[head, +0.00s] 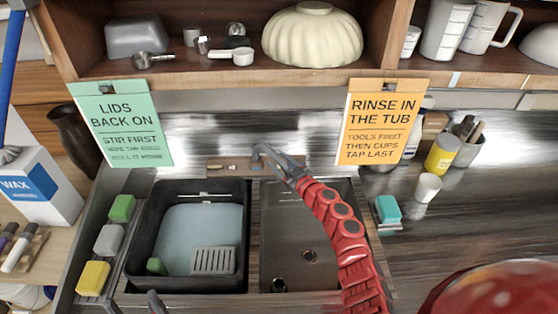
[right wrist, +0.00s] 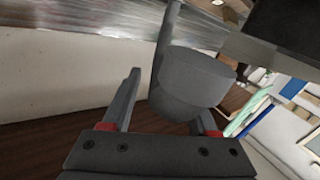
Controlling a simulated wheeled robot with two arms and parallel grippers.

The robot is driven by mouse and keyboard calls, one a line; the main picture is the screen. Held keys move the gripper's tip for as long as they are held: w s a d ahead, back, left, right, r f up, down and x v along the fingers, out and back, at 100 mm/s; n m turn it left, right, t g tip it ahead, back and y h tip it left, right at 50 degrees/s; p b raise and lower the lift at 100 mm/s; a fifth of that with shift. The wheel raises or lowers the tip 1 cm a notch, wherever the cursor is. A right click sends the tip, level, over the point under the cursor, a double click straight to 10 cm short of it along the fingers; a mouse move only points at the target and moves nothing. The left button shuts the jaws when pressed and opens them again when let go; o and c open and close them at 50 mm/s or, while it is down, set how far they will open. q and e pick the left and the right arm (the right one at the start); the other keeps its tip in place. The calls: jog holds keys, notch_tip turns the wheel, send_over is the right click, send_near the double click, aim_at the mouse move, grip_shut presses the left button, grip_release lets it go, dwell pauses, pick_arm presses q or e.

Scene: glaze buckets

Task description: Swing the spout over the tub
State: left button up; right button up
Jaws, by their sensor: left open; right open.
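The black tub (head: 190,285) sits in the left sink basin in the head view, with pale blue water in it. My right gripper (head: 268,156) is open at the back of the sink, near the divider between the basins. In the right wrist view my right gripper (right wrist: 163,97) has a grey cylinder with a thin post, apparently the spout (right wrist: 192,78), around its fingers. Contact cannot be told, and one finger is largely hidden. In the head view the spout is hard to tell from the grey gripper. My left gripper (head: 156,303) shows only partly at the bottom edge, left of centre, open.
A grey grate (head: 213,261) lies in the tub. Sponges (head: 108,240) line the left edge. Green (head: 122,125) and orange (head: 382,122) signs hang from the shelf (head: 240,82).

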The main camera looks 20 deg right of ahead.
grip_shut()
dwell(0.4)
dwell(1.1)
